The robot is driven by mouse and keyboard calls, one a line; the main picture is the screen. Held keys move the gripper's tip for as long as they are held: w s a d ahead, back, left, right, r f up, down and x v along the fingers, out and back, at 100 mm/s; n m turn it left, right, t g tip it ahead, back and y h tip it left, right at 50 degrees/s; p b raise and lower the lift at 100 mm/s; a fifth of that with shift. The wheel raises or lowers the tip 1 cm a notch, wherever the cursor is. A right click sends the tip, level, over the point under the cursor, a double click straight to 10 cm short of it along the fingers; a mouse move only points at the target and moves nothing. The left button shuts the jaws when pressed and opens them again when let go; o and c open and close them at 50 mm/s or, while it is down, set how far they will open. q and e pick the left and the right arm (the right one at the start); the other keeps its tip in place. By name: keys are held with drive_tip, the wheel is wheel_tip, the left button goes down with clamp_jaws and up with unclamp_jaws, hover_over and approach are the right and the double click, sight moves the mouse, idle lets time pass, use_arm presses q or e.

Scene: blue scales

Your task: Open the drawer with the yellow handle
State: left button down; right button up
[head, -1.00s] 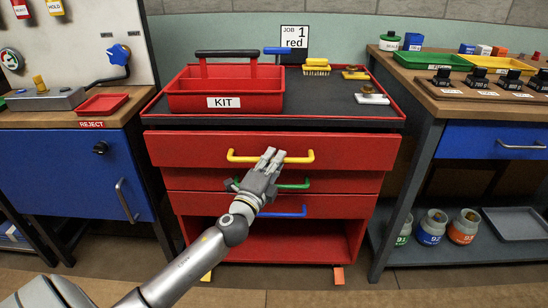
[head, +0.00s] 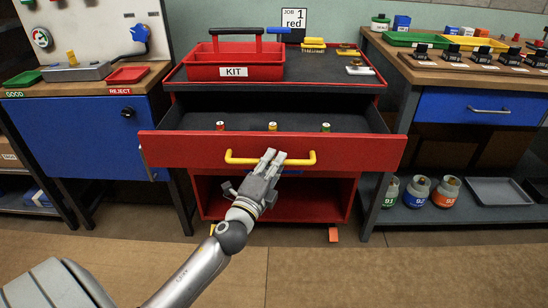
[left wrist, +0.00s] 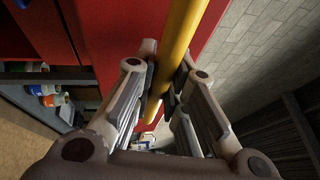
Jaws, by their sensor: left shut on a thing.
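The red drawer (head: 190,150) with the yellow handle (head: 240,159) is the top drawer of the red cabinet. It stands pulled out toward me, and its dark inside shows with several small items in a row. My left gripper (head: 270,162) is at the middle of the yellow handle. In the left wrist view the yellow handle (left wrist: 180,40) runs between the two fingers of my left gripper (left wrist: 162,95), which are shut on it. My right gripper is not in view.
Blue-fronted benches stand on the left (head: 90,135) and right (head: 440,105). Jars (head: 416,192) sit on the right bench's lower shelf. The floor (head: 400,265) in front is clear.

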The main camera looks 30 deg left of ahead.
use_arm(q)
drive_tip(key=shift+s+d, duration=0.15)
drive_tip(key=shift+s, duration=0.15)
drive_tip(key=c, duration=1.5)
unclamp_jaws()
drive_tip(key=shift+o, duration=0.2)
drive_tip(key=v, duration=1.2)
drive_tip(key=shift+f, duration=0.1)
